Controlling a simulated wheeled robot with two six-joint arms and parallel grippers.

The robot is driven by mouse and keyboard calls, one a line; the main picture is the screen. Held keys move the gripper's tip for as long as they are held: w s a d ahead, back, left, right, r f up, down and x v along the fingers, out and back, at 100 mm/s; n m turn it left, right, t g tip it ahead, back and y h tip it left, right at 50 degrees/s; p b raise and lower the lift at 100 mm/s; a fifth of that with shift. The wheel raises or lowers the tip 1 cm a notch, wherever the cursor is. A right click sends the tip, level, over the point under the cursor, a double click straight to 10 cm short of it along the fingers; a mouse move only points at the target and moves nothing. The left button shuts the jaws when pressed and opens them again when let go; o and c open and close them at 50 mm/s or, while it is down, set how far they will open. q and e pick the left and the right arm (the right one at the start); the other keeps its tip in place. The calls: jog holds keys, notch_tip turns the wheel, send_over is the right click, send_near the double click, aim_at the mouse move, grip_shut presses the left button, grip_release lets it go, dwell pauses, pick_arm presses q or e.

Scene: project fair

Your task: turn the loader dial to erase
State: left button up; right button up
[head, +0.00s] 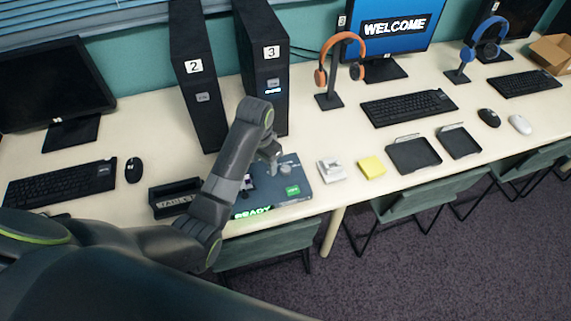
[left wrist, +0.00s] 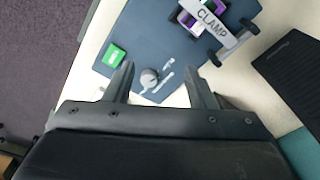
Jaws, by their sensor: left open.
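The loader (head: 303,174) is a flat blue-grey box on the long table, with a lit green READY strip (head: 252,213) on its front. In the left wrist view its top (left wrist: 150,35) carries a small round grey dial (left wrist: 149,78), white marks beside it, a green label (left wrist: 114,55) and a CLAMP bar (left wrist: 222,37). The marks are too small to read. My left gripper (head: 270,156) is over the loader, pointing down. In the left wrist view its open fingers (left wrist: 158,86) stand either side of the dial, apart from it. My right gripper is not in view.
Black towers 2 (head: 203,107) and 3 (head: 272,99) stand behind the loader. A black labelled tray (head: 174,196) lies left of it; a white item (head: 331,169) and yellow pad (head: 372,167) lie right. Chairs (head: 266,246) stand at the table's front.

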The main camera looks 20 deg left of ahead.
pick_arm(q)
notch_tip(320, 180, up, 8)
jog(key=m, duration=0.2)
send_over(286, 168)
jog(key=shift+g, duration=0.4)
notch_tip(286, 168, down, 17)
jog(key=b, duration=0.3)
jog(key=c, duration=1)
jog(key=shift+o, duration=0.2)
